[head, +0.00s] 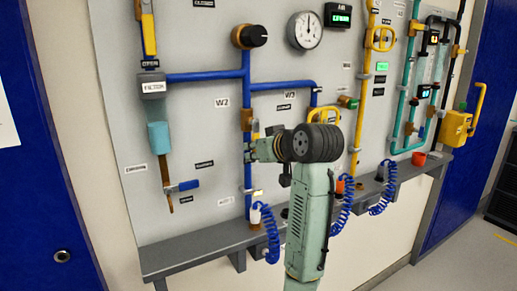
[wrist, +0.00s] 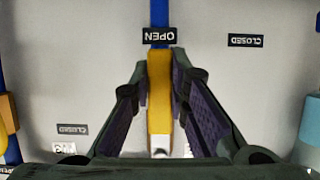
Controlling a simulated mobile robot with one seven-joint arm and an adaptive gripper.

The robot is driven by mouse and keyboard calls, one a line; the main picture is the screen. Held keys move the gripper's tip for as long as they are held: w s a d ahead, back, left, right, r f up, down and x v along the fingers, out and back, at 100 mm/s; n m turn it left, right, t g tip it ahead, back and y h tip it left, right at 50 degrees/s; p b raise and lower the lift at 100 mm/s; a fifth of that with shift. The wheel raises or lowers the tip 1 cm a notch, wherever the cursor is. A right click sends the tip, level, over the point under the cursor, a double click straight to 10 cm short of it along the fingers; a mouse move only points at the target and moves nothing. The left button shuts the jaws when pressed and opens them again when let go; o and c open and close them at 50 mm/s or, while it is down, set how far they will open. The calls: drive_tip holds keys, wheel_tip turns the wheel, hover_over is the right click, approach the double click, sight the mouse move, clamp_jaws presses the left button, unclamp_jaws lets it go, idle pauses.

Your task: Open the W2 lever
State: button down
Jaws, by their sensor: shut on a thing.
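The W2 label (head: 221,102) is on the grey panel, left of a vertical blue pipe (head: 247,185). My gripper (head: 252,152) is at this pipe, just below the label's height, and largely hides the lever in the head view. In the wrist view my gripper (wrist: 158,80) has its two fingers shut on a yellow lever (wrist: 159,95). The lever lies in line with the blue pipe, its end just beside an OPEN label (wrist: 160,36). A CLOSED label (wrist: 246,40) is off to the side. Both labels appear upside down there.
A W3 label (head: 306,101) and a yellow handle (head: 323,116) are to the right. A black knob (head: 250,36) and a gauge (head: 305,30) are above. A grey ledge (head: 200,246) with blue coiled hoses (head: 271,235) runs below. A blue-handled lever (head: 183,186) is to the left.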

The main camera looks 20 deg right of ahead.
idle(0.3)
drive_tip(key=c, duration=1.5)
unclamp_jaws()
drive_tip(key=v, duration=1.2)
drive_tip(key=shift+a+r, duration=0.1)
